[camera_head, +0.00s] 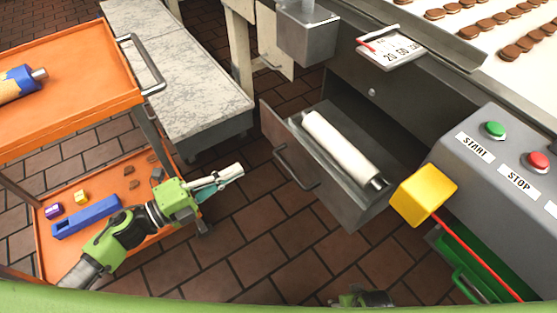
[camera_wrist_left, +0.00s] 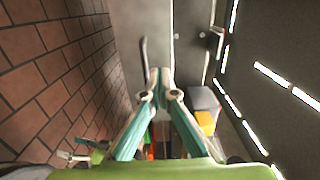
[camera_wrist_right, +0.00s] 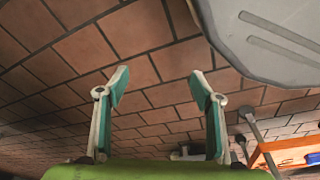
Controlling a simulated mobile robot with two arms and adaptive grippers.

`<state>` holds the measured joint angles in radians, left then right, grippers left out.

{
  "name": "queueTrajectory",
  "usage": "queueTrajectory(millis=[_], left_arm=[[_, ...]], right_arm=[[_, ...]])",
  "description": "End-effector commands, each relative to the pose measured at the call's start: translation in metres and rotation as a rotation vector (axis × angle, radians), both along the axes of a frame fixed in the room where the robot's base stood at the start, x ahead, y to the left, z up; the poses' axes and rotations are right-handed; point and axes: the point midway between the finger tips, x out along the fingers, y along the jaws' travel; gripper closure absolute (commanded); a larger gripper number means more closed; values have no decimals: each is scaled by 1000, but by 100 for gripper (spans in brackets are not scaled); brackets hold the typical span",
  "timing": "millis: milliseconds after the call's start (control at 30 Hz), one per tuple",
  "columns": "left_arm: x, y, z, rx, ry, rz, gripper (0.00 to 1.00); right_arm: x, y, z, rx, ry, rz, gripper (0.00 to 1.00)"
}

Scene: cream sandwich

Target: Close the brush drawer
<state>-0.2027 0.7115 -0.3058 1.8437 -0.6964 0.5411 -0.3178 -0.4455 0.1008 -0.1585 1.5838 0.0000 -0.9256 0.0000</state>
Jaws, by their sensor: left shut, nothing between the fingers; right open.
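The grey metal drawer (camera_head: 345,215) stands pulled out below the conveyor machine, with a white roller (camera_head: 340,145) lying inside. Its dark bar handle (camera_head: 292,168) is on the front face, towards my left gripper. My left gripper (camera_head: 238,171) is shut and empty, left of the handle and apart from it. In the left wrist view, the shut fingertips (camera_wrist_left: 160,72) point towards a grey panel, with a dark bar (camera_wrist_left: 143,60) beside them. My right gripper (camera_wrist_right: 160,85) is open and empty above the brick floor; only part of it shows at the bottom of the head view.
A grey control box (camera_head: 490,190) with a yellow block (camera_head: 424,194) stands right of the drawer. A green bin (camera_head: 470,265) is below it. Open brick floor (camera_head: 255,235) lies before the drawer.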

Motion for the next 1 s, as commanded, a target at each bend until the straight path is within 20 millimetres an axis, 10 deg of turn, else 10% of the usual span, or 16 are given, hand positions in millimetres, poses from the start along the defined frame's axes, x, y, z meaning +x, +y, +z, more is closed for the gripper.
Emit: queueTrajectory(millis=[1000], left_arm=[[80,-116,3,4,-13,-13,100]], right_arm=[[-8,-2,-14,-2,6,2,40]])
